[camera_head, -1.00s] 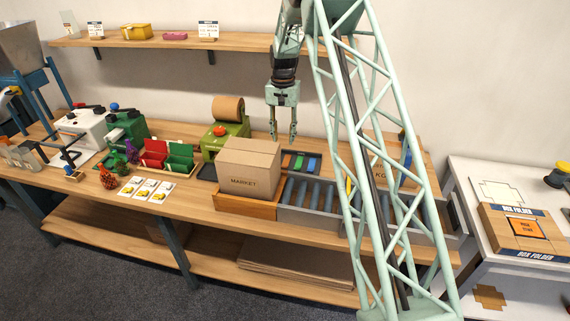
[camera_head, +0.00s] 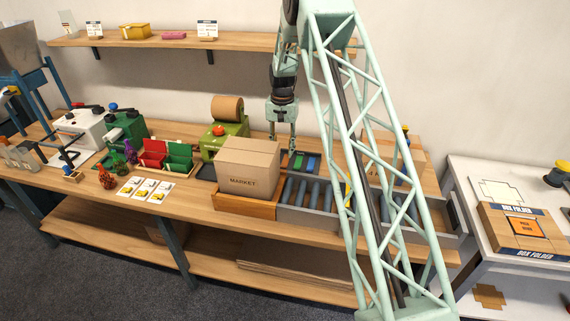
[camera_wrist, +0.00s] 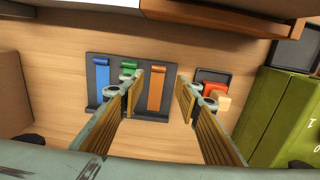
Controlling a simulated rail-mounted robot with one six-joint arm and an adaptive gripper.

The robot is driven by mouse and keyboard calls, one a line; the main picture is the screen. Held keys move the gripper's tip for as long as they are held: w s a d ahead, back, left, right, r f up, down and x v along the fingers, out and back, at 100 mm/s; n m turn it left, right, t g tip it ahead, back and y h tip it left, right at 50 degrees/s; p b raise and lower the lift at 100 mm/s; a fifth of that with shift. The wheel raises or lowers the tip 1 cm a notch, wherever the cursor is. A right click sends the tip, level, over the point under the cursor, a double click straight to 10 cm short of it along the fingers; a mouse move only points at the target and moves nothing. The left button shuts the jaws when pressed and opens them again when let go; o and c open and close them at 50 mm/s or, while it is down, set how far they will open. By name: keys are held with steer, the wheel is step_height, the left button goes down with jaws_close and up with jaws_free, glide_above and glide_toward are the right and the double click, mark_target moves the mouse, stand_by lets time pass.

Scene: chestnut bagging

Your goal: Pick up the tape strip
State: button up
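A dark rack (camera_wrist: 118,117) lies on the bench below my gripper (camera_wrist: 161,78). In the wrist view it holds a blue strip (camera_wrist: 102,78), a green strip (camera_wrist: 129,68) partly hidden by a finger, and an orange strip (camera_wrist: 155,88). A small dark tray (camera_wrist: 213,74) to its right holds a red-orange piece and a tan piece (camera_wrist: 221,101). I cannot tell which of these is the tape strip. My gripper is open and empty, its fingertips apart above the bench. In the head view it hangs behind the carton, beside the rack (camera_head: 291,170).
The MARKET carton (camera_head: 247,170) stands on the bench in front of my gripper. The green machine with a brown roll (camera_head: 227,108) stands to the left. A roller conveyor (camera_head: 310,194) runs to the right. A shelf (camera_head: 180,42) is above.

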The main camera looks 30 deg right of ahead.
mark_target(284, 166)
steer(key=shift+f, duration=0.75)
steer(key=shift+f, duration=0.1)
steer(key=shift+s+d+f, duration=0.1)
steer(key=shift+d+f, duration=0.05)
steer(key=shift+f, duration=2.35)
steer(key=shift+c, duration=0.9)
steer(key=c, duration=0.5)
